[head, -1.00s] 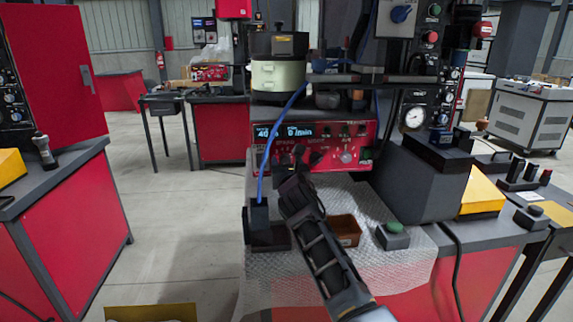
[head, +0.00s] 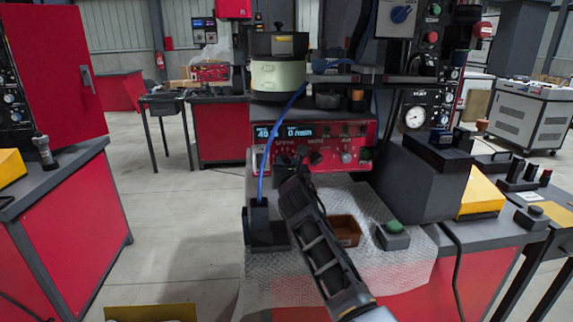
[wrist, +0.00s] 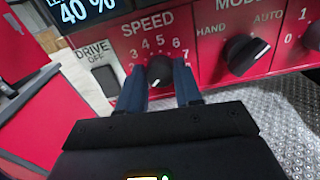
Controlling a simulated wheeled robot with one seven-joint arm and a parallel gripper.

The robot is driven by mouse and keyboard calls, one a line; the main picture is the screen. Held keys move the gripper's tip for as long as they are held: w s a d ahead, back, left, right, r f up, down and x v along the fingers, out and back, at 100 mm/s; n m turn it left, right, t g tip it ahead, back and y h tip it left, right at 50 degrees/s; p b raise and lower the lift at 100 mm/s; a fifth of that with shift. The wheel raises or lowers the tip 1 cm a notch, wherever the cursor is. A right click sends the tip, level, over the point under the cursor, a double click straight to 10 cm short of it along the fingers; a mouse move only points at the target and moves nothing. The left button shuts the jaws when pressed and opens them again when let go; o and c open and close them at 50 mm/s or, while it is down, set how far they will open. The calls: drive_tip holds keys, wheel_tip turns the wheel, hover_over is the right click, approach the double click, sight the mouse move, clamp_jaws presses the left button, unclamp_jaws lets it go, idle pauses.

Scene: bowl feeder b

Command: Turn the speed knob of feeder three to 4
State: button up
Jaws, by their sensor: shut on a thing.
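The speed knob (wrist: 159,70) is a small black knob under the SPEED scale on a red panel. My gripper (wrist: 160,82) has its two blue fingers on either side of it, shut on it. The digits 3 to 7 show above the knob; my fingers hide lower parts of the scale. I cannot tell clearly which digit the knob points to. The display (wrist: 88,10) reads 40 %. In the head view the red feeder panel (head: 262,158) stands behind my gripper (head: 293,163), which hides the speed knob there.
Right of the speed knob is the black mode knob (wrist: 246,54), with HAND and AUTO marks. The drive switch (wrist: 106,80) is to the left.

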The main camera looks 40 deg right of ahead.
drive_tip(key=m, duration=0.5)
drive_tip(key=shift+s+f+m, duration=0.1)
drive_tip(key=shift+m, duration=0.3)
drive_tip(key=m+b, duration=0.2)
drive_tip(key=m, duration=0.3)
drive_tip(key=shift+d+f, duration=0.1)
drive_tip(key=shift+f+m+b, duration=0.15)
drive_tip(key=shift+m+b, duration=2.55)
drive_tip(key=shift+m, duration=3.3)
drive_tip(key=o, duration=1)
drive_tip(key=shift+o, duration=0.2)
drive_tip(key=shift+s, duration=0.1)
